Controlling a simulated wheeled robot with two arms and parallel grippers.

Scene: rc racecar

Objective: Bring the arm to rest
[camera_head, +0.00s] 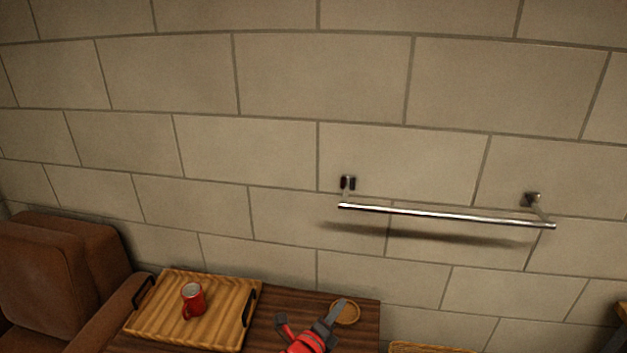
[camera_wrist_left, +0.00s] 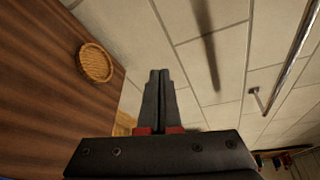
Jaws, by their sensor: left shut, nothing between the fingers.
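My left gripper (camera_head: 340,305) comes in at the bottom of the head view, with a red and black wrist. It is above the dark wooden table (camera_head: 368,330), and its fingertips overlap the round coaster in the picture. In the left wrist view its two dark fingers (camera_wrist_left: 159,74) are together and hold nothing. They point toward the tiled wall, with the coaster (camera_wrist_left: 95,62) off to their left. My right gripper is in neither view.
A wooden tray (camera_head: 222,328) with a red mug (camera_head: 194,299) stands on the table's left part. A brown armchair (camera_head: 50,275) is at the far left. A metal towel bar (camera_head: 445,215) sticks out from the wall at right. A wicker edge (camera_head: 425,348) shows at the bottom.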

